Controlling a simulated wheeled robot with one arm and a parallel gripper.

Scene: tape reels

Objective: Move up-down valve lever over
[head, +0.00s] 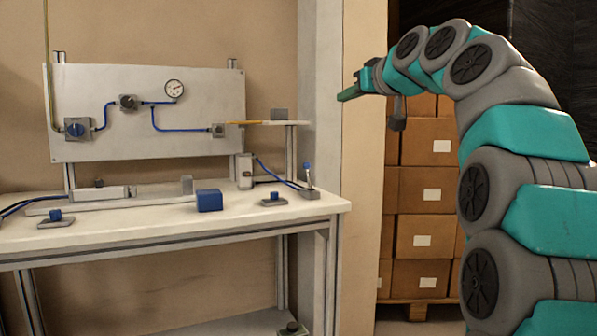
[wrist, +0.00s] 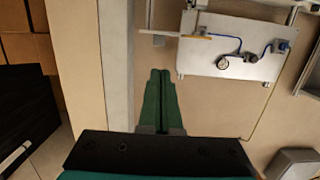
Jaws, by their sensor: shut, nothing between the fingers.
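I cannot make out the lever in the wrist view.
A back panel (head: 190,130) carries a gauge (head: 174,88), blue tubing and fittings. A blue block (head: 209,200) and two small blue-knobbed plates sit on the bench.

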